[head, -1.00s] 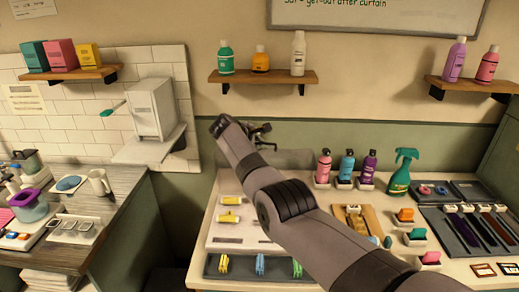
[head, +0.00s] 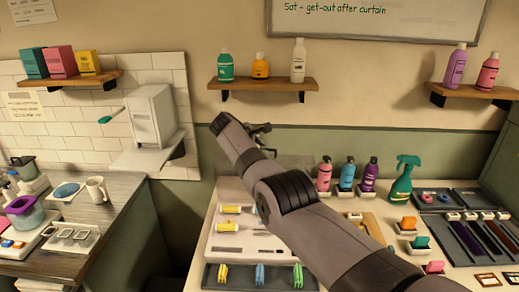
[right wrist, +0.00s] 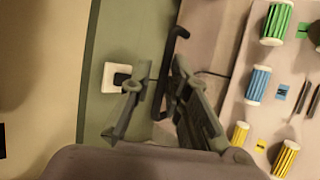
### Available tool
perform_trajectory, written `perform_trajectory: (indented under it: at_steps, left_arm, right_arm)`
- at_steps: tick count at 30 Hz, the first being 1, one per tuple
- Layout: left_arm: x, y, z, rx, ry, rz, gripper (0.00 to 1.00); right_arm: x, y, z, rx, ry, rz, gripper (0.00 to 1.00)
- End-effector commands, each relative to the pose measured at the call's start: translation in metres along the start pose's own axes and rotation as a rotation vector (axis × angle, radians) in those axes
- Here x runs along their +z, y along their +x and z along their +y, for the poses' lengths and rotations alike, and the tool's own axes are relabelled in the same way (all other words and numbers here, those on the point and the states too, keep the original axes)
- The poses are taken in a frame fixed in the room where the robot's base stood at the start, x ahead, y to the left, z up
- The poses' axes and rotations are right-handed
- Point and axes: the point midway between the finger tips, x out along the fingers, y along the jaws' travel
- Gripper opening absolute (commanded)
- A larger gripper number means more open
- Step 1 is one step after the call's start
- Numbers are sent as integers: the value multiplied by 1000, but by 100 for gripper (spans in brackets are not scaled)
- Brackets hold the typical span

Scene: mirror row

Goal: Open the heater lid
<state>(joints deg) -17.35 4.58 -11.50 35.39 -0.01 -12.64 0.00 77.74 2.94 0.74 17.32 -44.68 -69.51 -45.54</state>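I cannot tell for sure which thing is the heater. A white box (head: 154,115) with a teal-tipped handle (head: 111,116) at its left stands on a small wall ledge, left of centre in the head view. No raised lid shows on it. My right gripper (head: 262,131) is near the back wall, right of the white box and apart from it, partly hidden by my arm. In the right wrist view its two fingers (right wrist: 160,105) are apart. A dark hooked bar (right wrist: 170,75) shows between them; I cannot tell whether they touch it. My left gripper is not in view.
A wooden wall shelf (head: 262,84) with bottles is above my right arm. Pink, blue and purple bottles and a green spray bottle (head: 403,180) stand on the right table.

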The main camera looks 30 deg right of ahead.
Motion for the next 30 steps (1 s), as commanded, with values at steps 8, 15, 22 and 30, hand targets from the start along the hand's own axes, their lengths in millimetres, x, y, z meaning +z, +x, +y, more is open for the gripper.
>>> perform_trajectory:
  at_steps: [8, 15, 22, 30]
  left_arm:
    - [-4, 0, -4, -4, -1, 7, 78]
    - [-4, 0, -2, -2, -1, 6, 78]
    - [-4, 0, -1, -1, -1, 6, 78]
    - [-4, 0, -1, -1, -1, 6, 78]
  right_arm:
    - [-1, -2, -3, -5, 0, 0, 16]
    - [-1, -19, -3, -2, 1, 0, 16]
    - [-1, -56, -2, 0, 2, 4, 16]
    - [0, -105, -1, 0, 0, 2, 16]
